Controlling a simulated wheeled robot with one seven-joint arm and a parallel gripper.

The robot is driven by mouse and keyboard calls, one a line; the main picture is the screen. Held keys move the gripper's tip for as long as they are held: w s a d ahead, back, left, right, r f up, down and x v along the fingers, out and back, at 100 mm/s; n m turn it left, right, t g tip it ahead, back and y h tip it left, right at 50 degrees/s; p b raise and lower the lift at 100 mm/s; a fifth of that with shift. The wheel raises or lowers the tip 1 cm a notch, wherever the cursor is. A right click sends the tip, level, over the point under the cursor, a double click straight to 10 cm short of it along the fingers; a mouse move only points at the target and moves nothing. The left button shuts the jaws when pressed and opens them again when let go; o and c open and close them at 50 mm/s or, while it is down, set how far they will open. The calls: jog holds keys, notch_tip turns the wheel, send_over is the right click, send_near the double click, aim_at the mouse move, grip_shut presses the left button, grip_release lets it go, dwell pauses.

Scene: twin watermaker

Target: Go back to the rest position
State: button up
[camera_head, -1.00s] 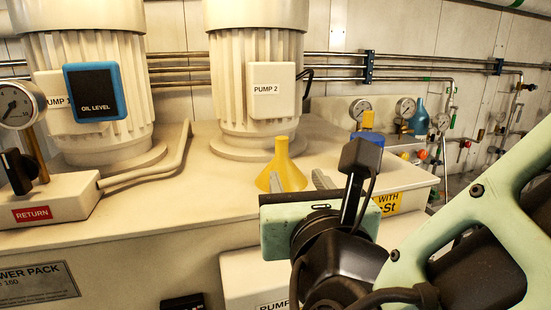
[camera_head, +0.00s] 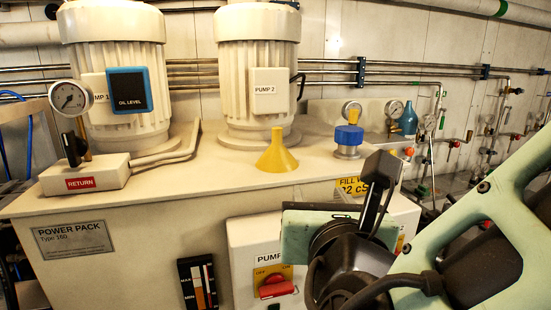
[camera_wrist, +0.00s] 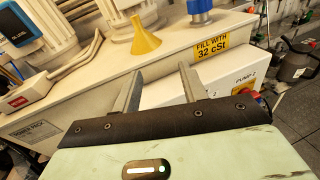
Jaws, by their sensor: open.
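My gripper (camera_wrist: 158,92) is open and empty in the wrist view, its two grey fingers apart in front of the power pack's edge. In the head view its pale green body (camera_head: 310,232) shows at the lower right, with the fingers mostly hidden behind it. My arm comes in from the right edge. A yellow funnel (camera_head: 277,155) stands wide end down on the power pack's top, beyond the gripper; it also shows in the wrist view (camera_wrist: 144,40). A blue-capped filler (camera_head: 348,140) stands to the funnel's right. Nothing is between the fingers.
The power pack (camera_head: 130,215) fills the middle, with two pump motors (camera_head: 115,80) on top. A return block with a gauge (camera_head: 69,97) is at left. A red switch (camera_head: 275,287) is on its front. Pipes and valves line the back wall. Floor shows at right.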

jog(key=s+d+f+m+g+h+b, duration=0.1)
jog(key=s+d+f+m+g+h, duration=0.15)
jog(key=d+f+m+g, duration=0.35)
jog(key=s+d+f+m+g+h+b, duration=0.1)
jog(key=s+d+f+m+g+h, duration=0.2)
jog(key=d+f+m, duration=0.35)
jog(key=s+a+f+m+g+y+b, duration=0.1)
jog(key=s+a+f+m+g+y, duration=0.3)
jog(key=m, duration=1.1)
jog(key=s+f+g+y, duration=0.2)
jog(key=s+g, duration=0.2)
jog(key=shift+a+f+b, duration=0.2)
jog(key=shift+f+b, duration=0.05)
jog(key=shift+b, duration=0.15)
jog(key=shift+s, duration=0.1)
